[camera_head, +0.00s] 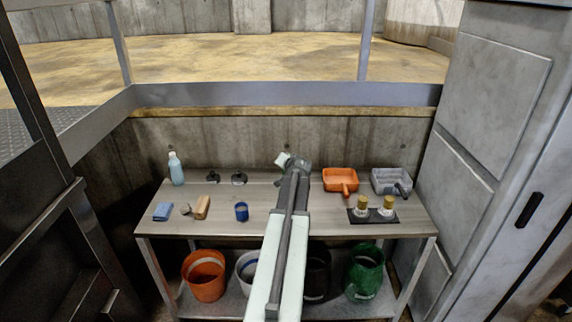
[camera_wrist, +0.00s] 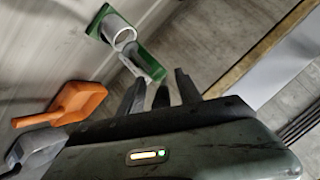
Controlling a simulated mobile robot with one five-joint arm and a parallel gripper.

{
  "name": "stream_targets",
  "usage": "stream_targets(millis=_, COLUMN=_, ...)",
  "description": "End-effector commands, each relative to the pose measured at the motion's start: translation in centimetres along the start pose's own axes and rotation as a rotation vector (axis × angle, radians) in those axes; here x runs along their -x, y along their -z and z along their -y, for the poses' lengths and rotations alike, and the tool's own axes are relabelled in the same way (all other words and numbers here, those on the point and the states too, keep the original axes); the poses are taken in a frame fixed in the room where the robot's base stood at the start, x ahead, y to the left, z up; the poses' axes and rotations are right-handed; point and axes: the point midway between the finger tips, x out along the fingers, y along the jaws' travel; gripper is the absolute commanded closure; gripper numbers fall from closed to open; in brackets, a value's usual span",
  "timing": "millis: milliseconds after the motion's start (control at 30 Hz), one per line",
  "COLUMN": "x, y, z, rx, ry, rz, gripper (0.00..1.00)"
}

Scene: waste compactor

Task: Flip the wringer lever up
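I cannot make out a wringer lever for certain. A green piece with a pale grey ring or tube (camera_wrist: 124,38) lies beyond my gripper (camera_wrist: 159,84) in the wrist view. A pale, green-tinted part of it (camera_head: 282,160) shows just past my gripper (camera_head: 293,164) at the back of the table in the head view; my arm hides the rest. My dark fingers stand apart, with the green piece just beyond their tips. I see nothing held, and whether they touch it is unclear.
The metal table (camera_head: 330,218) carries an orange dustpan (camera_head: 341,180), a grey dustpan (camera_head: 391,180), brass-topped parts (camera_head: 387,202), a blue cup (camera_head: 241,212) and a bottle (camera_head: 176,168). Several buckets stand below, including an orange one (camera_head: 204,274) and a green one (camera_head: 364,271). A concrete wall stands behind.

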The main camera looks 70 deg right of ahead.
Motion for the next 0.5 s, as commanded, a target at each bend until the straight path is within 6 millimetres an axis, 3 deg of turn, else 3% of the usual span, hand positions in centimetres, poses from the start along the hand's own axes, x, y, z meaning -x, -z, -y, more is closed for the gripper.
stream_targets(millis=267, x=0.6, y=0.1, z=0.1, rx=-0.001, ry=0.001, rz=-0.002, gripper=0.59)
stream_targets(millis=500, x=4.8, y=0.2, z=0.4, rx=-0.001, ry=0.0, rz=-0.002, gripper=0.59)
